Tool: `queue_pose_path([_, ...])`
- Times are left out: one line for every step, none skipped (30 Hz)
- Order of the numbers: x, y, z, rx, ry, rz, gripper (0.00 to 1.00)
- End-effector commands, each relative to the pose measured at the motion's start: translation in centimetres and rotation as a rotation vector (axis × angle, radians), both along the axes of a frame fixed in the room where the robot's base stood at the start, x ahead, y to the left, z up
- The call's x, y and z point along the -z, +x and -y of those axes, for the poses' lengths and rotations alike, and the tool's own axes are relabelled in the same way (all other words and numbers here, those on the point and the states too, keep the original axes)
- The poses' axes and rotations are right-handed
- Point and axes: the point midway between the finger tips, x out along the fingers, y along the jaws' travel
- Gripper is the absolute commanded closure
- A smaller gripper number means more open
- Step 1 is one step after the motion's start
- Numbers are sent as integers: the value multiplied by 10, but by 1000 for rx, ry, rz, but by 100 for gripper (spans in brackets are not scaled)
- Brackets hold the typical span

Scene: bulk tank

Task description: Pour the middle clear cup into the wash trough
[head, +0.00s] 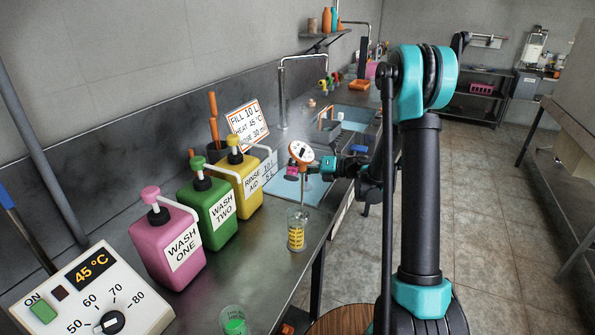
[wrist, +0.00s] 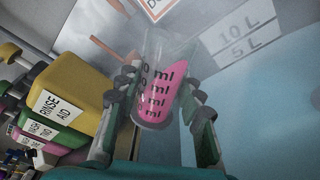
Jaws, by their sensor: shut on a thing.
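My gripper (head: 300,169) is shut on a clear cup with black ml markings and pink liquid (wrist: 158,95). The cup is between both fingers in the wrist view. Its liquid surface slants across the cup, so the cup looks tilted; no stream shows leaving it. In the head view the held cup (head: 291,171) is small and partly hidden by the thermometer. The wash trough (head: 312,190), with pale blue water, lies beneath and beside it. The trough wall bears 10 L and 5 L marks (wrist: 248,35). Another clear cup with yellow contents (head: 297,238) stands on the counter.
Pink (head: 165,240), green (head: 210,205) and yellow (head: 245,180) pump bottles stand left of the trough. A dial thermometer (head: 300,152) stands upright near the gripper. A cup with green contents (head: 235,322) is at the near edge. A heater box (head: 90,295) reads 45 °C.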

Motion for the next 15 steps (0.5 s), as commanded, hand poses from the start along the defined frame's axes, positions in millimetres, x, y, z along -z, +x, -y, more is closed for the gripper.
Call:
queue_pose_path([0, 0, 0, 0, 1, -6, 93])
queue_pose_path([0, 0, 0, -1, 1, -9, 93])
queue_pose_path([1, 0, 0, 0, 2, -15, 93])
queue_pose_path([1, 0, 0, 0, 2, -19, 93])
queue_pose_path([1, 0, 0, 0, 3, -23, 93])
queue_pose_path([1, 0, 0, 0, 4, -29, 93])
queue_pose_path([1, 0, 0, 0, 4, -33, 93])
queue_pose_path([2, 0, 0, 0, 4, -36, 93])
queue_pose_path([2, 0, 0, 0, 5, -42, 93])
queue_pose_path([2, 0, 0, 0, 6, -46, 93])
queue_pose_path([2, 0, 0, 0, 6, -50, 93])
queue_pose_path([3, 0, 0, 0, 7, -56, 93])
queue_pose_path([3, 0, 0, 0, 8, -60, 93])
queue_pose_path([3, 0, 0, 0, 8, -64, 93])
queue_pose_path([3, 0, 0, 0, 8, -69, 93])
